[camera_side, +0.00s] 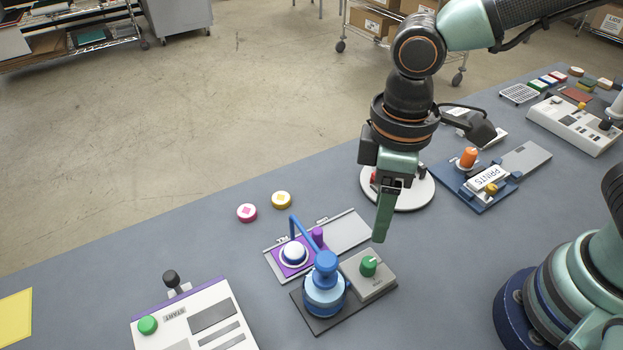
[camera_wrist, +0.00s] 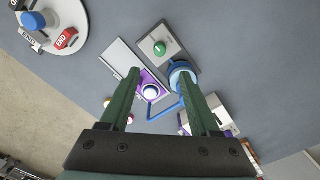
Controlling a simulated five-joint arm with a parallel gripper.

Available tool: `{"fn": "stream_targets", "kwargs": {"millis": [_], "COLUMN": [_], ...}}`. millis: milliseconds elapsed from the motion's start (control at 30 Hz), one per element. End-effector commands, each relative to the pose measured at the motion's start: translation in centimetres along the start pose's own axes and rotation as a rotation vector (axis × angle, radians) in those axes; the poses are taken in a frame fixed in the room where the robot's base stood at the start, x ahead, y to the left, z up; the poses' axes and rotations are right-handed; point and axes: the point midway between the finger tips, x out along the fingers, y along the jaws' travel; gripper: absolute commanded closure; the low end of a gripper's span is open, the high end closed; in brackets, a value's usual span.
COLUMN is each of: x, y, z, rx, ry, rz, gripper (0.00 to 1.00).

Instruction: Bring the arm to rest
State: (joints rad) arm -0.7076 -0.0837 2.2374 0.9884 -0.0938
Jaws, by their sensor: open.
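My gripper (camera_side: 382,232) hangs from my arm with its fingers pointing down, above the table near the green-knobbed box. In the wrist view my gripper (camera_wrist: 165,82) shows two green fingers spread wide apart with nothing held between them. Beyond the fingers lie a grey plate with a purple square and a white dome (camera_wrist: 151,92), and a blue post with a bent blue arm (camera_wrist: 183,76). The side view also shows the white dome (camera_side: 294,253) and the blue post (camera_side: 325,283). The fingers appear above these things and not touching them.
A grey box with a green knob (camera_side: 369,266) stands beside the blue post. A white round turntable (camera_side: 412,197) is behind my gripper. A white START console (camera_side: 196,320) is at front left. Pink (camera_side: 247,212) and yellow (camera_side: 281,200) discs lie left.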

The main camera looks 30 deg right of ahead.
Motion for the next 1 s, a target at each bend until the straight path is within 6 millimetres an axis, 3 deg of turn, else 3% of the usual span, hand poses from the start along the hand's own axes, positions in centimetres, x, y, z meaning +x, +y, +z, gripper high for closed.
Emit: {"fn": "stream_targets", "kwargs": {"millis": [267,467,600,700,833,1000], "x": [-0.4,-3.4,-5.8,-7.1,-8.2,-8.8], "y": [0.9,6.9,11.8,14.5,16.6,17.6], "z": [0.1,1.9,4.8,7.1,9.5,10.8], "rx": [0.033,0.262,0.475,0.605,0.722,0.785], "ry": [0.020,0.161,0.287,0.362,0.430,0.465], "rz": [0.002,0.032,0.082,0.123,0.170,0.197], "gripper": [0.37,0.37,0.37,0.37,0.37,0.37]}}
